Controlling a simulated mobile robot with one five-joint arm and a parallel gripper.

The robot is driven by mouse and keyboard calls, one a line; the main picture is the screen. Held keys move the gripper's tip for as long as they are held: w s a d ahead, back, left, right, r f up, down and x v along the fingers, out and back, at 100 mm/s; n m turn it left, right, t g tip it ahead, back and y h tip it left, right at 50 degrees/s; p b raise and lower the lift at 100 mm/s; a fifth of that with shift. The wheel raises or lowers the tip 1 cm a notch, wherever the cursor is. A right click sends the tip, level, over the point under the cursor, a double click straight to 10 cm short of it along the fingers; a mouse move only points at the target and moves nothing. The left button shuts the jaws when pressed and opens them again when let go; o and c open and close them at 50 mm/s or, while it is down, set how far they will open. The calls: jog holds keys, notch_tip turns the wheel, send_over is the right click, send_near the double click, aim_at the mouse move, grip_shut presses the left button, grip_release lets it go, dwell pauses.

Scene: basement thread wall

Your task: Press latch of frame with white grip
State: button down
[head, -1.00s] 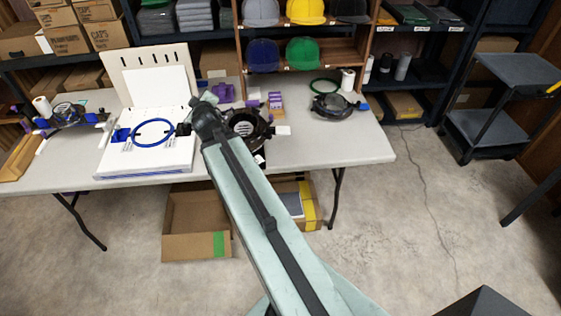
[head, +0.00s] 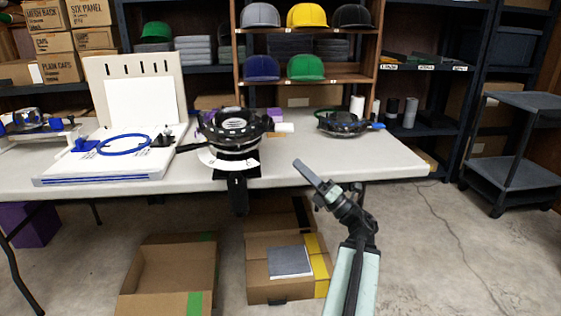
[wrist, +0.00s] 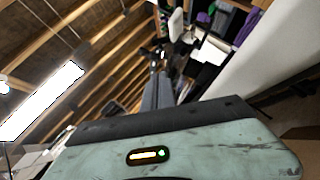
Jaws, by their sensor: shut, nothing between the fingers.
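The frame with the white grip (head: 285,127) is a black round cap frame (head: 235,126) at the middle of the table's front edge, on a dark stand that hangs below the edge. Its white grip sticks out to the right. I cannot make out its latch. My gripper (head: 299,165) is in front of the table, right of and lower than this frame, apart from it. It is shut and empty, pointing up and left. In the wrist view my gripper (wrist: 158,88) shows dark against the ceiling, with blurred dark and white parts beyond it.
The white table (head: 390,160) also bears another black frame with a blue grip (head: 378,126) at right. A blue hoop (head: 124,144) lies on a white board (head: 95,168) at left. Another frame (head: 30,121) stands at far left.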

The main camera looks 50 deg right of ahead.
jog(key=shift+s+d+f, duration=0.15)
jog(key=shift+s+d, duration=0.05)
jog(key=shift+s, duration=0.05)
jog(key=d+r+p+x, duration=0.1)
jog(key=d+p+x, duration=0.1)
jog(key=p+x, duration=0.7)
jog(key=shift+w+r, duration=1.3)
jog(key=shift+r, duration=0.05)
jog(key=shift+a, duration=0.1)
